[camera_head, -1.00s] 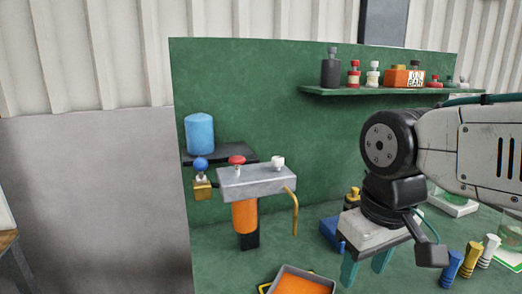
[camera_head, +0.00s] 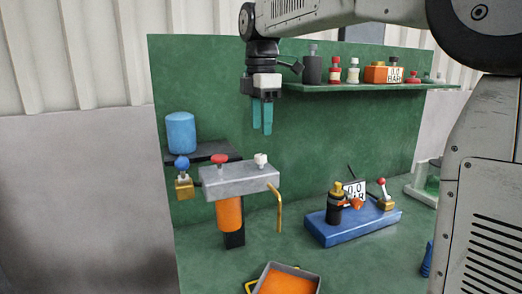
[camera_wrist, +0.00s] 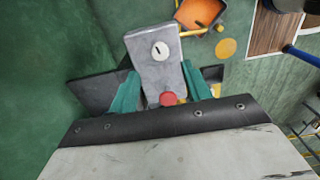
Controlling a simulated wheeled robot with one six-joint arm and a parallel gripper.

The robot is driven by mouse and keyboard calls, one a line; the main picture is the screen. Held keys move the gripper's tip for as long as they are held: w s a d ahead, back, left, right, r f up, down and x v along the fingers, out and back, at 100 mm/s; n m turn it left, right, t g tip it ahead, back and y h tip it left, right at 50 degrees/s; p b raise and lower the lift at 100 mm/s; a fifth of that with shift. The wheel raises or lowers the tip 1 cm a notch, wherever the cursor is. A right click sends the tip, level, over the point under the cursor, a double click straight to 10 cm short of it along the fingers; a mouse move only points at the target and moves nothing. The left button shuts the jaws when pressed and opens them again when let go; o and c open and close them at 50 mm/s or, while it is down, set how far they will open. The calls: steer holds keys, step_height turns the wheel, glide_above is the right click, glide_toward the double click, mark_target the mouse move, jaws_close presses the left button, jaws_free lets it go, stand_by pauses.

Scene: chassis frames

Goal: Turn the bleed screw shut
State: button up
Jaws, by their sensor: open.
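The grey metal block (camera_head: 240,182) stands on an orange cylinder. On its top are a red knob (camera_head: 219,160) and a small white screw (camera_head: 261,159), which I take to be the bleed screw. In the wrist view the white screw (camera_wrist: 160,50) shows a dark slot along the block's length, and the red knob (camera_wrist: 168,98) sits nearer my gripper's base. My gripper (camera_head: 262,131) points down with teal fingers, open and empty, above the block. In the wrist view its fingers (camera_wrist: 161,83) lie on either side of the block, short of the screw.
A brass pipe (camera_head: 280,207) curves down from the block's right end toward an orange-filled tray (camera_head: 287,280). A blue-knobbed valve (camera_head: 183,180) is at its left. A blue base with fittings (camera_head: 350,226) stands right. A bottle shelf (camera_head: 372,88) is behind.

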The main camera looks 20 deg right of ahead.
mark_target(261, 155)
step_height(261, 155, down, 8)
steer(key=shift+r, duration=0.25)
steer(key=c, duration=1)
